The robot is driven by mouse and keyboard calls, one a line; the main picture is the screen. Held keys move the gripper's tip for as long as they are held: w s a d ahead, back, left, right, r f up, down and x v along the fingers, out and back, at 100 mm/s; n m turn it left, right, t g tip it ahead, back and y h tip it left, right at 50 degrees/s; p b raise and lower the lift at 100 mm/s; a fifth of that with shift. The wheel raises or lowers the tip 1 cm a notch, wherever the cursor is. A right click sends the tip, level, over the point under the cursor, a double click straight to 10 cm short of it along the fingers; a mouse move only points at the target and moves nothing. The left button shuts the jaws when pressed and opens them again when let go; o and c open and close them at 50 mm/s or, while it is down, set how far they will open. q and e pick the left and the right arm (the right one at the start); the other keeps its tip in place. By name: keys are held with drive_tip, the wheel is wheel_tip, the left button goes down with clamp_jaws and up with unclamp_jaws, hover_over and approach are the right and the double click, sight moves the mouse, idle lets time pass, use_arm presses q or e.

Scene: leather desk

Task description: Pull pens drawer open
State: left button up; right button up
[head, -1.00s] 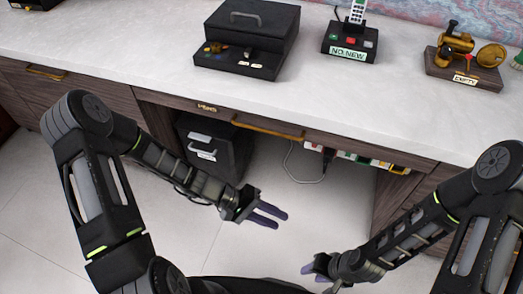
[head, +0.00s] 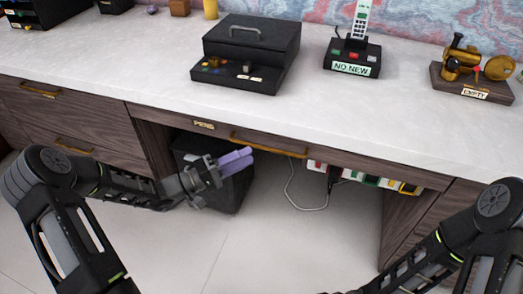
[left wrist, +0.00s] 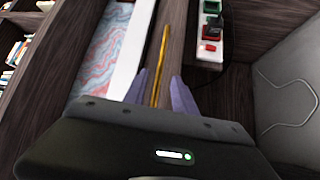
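The pens drawer (head: 222,132) is a thin dark wood front under the desktop, with a small "PENS" label (head: 203,125). It looks shut, flush with the desk front. Its long brass handle (head: 268,146) also shows in the left wrist view (left wrist: 162,62). My left gripper (head: 250,156) has purple fingers and is just below and in front of the handle's left part. In the left wrist view my left gripper (left wrist: 160,88) is open, its fingers apart on either side of the handle's line; contact cannot be told. My right arm shows at the lower right, its gripper out of frame.
A black box (head: 250,45), a phone stand (head: 352,58) and a brass device (head: 470,72) stand on the white desktop (head: 150,60). Under the desk are a dark cabinet (head: 228,190), a power strip (head: 370,178) and a cable (head: 295,195).

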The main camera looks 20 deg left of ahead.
use_arm(q)
drive_tip(key=x, duration=0.5)
drive_tip(key=shift+w+d, duration=0.25)
drive_tip(key=shift+d, duration=0.05)
drive_tip(key=shift+c, duration=0.4)
clamp_jaws()
idle(0.7)
